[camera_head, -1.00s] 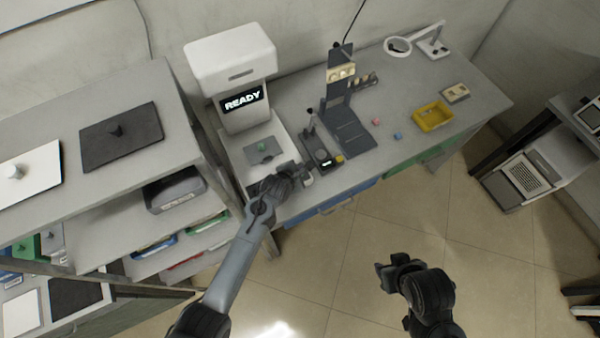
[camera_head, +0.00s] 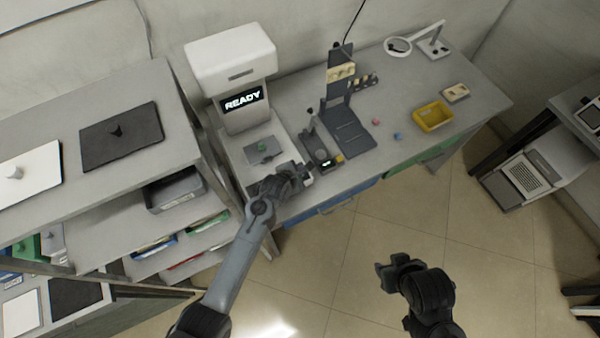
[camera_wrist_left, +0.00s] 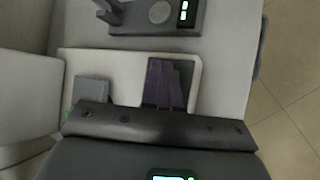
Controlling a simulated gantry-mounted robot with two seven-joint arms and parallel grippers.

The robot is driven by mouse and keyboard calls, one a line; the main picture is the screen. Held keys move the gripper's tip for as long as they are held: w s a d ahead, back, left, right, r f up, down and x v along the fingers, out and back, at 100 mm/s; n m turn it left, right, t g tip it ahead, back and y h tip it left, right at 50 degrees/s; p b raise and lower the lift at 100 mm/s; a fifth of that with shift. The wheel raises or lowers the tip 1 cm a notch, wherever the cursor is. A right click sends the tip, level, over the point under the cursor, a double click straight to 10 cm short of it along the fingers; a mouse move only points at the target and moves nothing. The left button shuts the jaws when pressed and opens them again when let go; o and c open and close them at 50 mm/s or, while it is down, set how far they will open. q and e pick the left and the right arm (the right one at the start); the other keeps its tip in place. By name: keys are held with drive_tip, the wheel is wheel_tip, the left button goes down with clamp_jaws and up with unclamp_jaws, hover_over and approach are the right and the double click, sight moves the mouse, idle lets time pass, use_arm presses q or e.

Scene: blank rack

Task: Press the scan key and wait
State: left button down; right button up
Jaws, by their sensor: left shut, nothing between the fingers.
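The white scanner (camera_head: 232,62) stands on the bench with a dark screen (camera_head: 242,99) that reads READY. Its pale base (camera_head: 240,150) carries a grey plate (camera_head: 262,150) with a small green piece (camera_head: 262,146) on it. My left gripper (camera_head: 301,172) is shut and empty, low over the front right corner of the base. In the left wrist view its dark fingers (camera_wrist_left: 165,84) lie over the pale base (camera_wrist_left: 128,66), beside the grey plate (camera_wrist_left: 92,91). I cannot make out the scan key; the gripper may cover it. My right gripper (camera_head: 388,275) hangs over the floor, away from the bench.
A small dark device (camera_head: 322,157) with a lit display stands just right of the left gripper. Behind it is a dark stand (camera_head: 338,95). A yellow tray (camera_head: 432,116) sits farther right. A shelf unit (camera_head: 185,130) stands close on the left.

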use_arm(q)
drive_tip(key=shift+f, duration=0.2)
drive_tip(key=shift+f, duration=0.2)
drive_tip(key=shift+f, duration=0.1)
idle(0.4)
drive_tip(key=shift+f+b, duration=0.3)
drive_tip(key=shift+f, duration=0.1)
drive_tip(key=shift+r, duration=0.15)
idle(0.5)
drive_tip(key=shift+r+p, duration=0.8)
drive_tip(key=shift+p, duration=0.25)
